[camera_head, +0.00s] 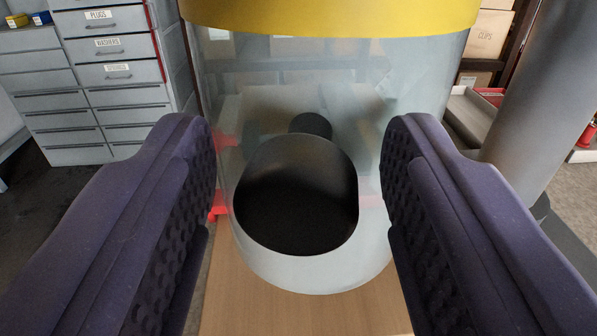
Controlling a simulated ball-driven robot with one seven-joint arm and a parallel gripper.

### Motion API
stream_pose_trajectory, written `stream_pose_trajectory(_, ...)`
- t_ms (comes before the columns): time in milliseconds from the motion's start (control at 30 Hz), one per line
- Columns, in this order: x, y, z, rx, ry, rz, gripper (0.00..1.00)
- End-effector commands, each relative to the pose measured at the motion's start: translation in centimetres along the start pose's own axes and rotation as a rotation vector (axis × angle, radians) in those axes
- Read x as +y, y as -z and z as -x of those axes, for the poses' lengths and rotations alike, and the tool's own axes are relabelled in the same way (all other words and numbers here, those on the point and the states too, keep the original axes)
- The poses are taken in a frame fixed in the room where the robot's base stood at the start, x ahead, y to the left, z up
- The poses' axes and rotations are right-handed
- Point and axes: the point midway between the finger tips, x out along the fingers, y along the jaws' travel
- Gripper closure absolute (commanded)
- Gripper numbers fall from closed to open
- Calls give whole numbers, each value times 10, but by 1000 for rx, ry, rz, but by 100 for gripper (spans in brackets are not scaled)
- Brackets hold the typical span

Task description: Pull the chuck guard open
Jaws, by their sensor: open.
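The chuck guard looks like a clear, curved shield (415,85) with a yellow band (330,17) along its top, upright ahead of me. A black rounded knob (297,200) stands out at its front, with a smaller dark round part (311,125) just behind it. My gripper (300,155) is open, with one purple padded finger on each side of the knob. Clear gaps show between the knob and both fingers, and neither seems to touch it. The yellow band is cut off by the top of the picture.
A grey drawer cabinet (105,75) with labelled drawers stands at the left. A wooden surface (255,305) lies below the guard. A thick grey column (545,85) rises at the right, near shelves with cardboard boxes (485,35). Red parts show behind the guard.

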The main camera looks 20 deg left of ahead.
Motion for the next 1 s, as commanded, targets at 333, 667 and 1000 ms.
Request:
stream_pose_trajectory(333, 1, 2, 61, 0, -1, 1, 45)
stream_pose_trajectory(667, 0, 0, 70, 1, 1, 0, 45)
stream_pose_trajectory(1000, 4, 20, 55, 6, -33, 46, 45)
